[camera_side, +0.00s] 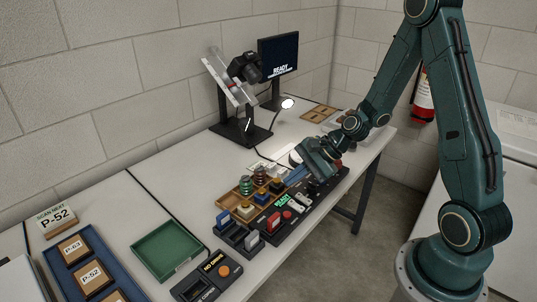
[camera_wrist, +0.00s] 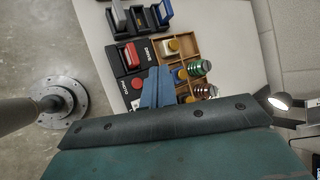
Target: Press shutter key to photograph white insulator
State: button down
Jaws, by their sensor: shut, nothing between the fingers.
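My gripper (camera_side: 296,176) is shut and empty, with blue fingers pointing down over the far end of the black control panel (camera_side: 312,204). In the wrist view the blue fingers (camera_wrist: 155,86) lie together beside a round red button (camera_wrist: 137,82), near the lettering PHOTO on the panel. I cannot tell whether the fingertips touch anything. A white rounded thing (camera_side: 295,157) shows behind my gripper, partly hidden; I cannot tell whether it is the white insulator. The camera (camera_side: 245,67) hangs on a black stand, and the monitor (camera_side: 279,55) reads READY.
A wooden compartment tray (camera_wrist: 190,45) with green and brown insulators stands next to the panel. A lit lamp (camera_side: 288,103) is behind. A green tray (camera_side: 167,250), a blue tray (camera_side: 60,277) with labelled boxes and a black NO DRIVE unit (camera_side: 206,276) are at the front left.

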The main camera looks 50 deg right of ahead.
jog(key=shift+w+d+f+m, duration=0.15)
jog(key=shift+d+f+m, duration=0.1)
jog(key=shift+f+m, duration=0.3)
jog(key=shift+f, duration=4.35)
jog(key=shift+f, duration=0.85)
jog(key=shift+r, duration=0.15)
dwell(0.4)
jog(key=shift+r, duration=0.75)
jog(key=shift+r, duration=0.15)
jog(key=shift+r, duration=2.35)
